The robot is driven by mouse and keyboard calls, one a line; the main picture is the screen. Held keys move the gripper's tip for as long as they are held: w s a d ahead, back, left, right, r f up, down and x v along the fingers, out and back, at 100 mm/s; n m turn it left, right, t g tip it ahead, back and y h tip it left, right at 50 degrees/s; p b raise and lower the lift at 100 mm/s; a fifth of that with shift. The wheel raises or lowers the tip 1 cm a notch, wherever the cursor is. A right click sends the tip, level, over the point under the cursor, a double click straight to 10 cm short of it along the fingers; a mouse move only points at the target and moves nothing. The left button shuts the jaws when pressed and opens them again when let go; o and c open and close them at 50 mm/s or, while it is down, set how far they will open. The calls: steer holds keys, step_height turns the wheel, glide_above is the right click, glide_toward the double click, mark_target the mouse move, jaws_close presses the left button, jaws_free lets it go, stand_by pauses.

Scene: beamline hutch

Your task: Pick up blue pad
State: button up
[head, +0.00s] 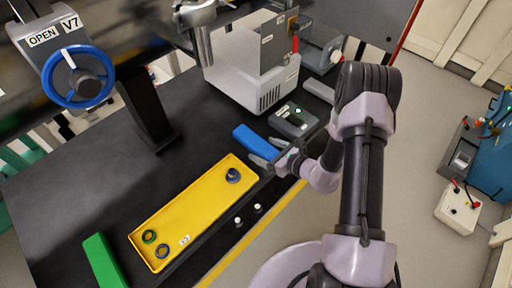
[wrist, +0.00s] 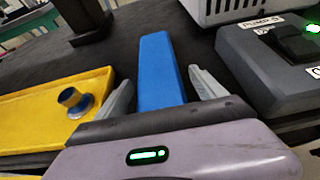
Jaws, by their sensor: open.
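The blue pad (head: 254,141) is a long flat bar lying on the dark bench, beside the right end of the yellow tray. In the wrist view the blue pad (wrist: 159,70) points away from me between the two fingers. My gripper (head: 266,159) is at the near end of the pad. In the wrist view my gripper (wrist: 160,88) is open, with one grey finger on each side of the pad and a gap to each. The near end of the pad is hidden behind the gripper body.
The yellow tray (head: 195,208) holds a blue knob (head: 233,175) and two rings. A dark switch box (head: 293,121) with a green light stands close right of the gripper. A pale vented housing (head: 250,85) stands behind. A green block (head: 103,262) lies at the left.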

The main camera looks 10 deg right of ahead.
jaws_close()
stand_by(0.3)
steer(key=shift+r, duration=0.15)
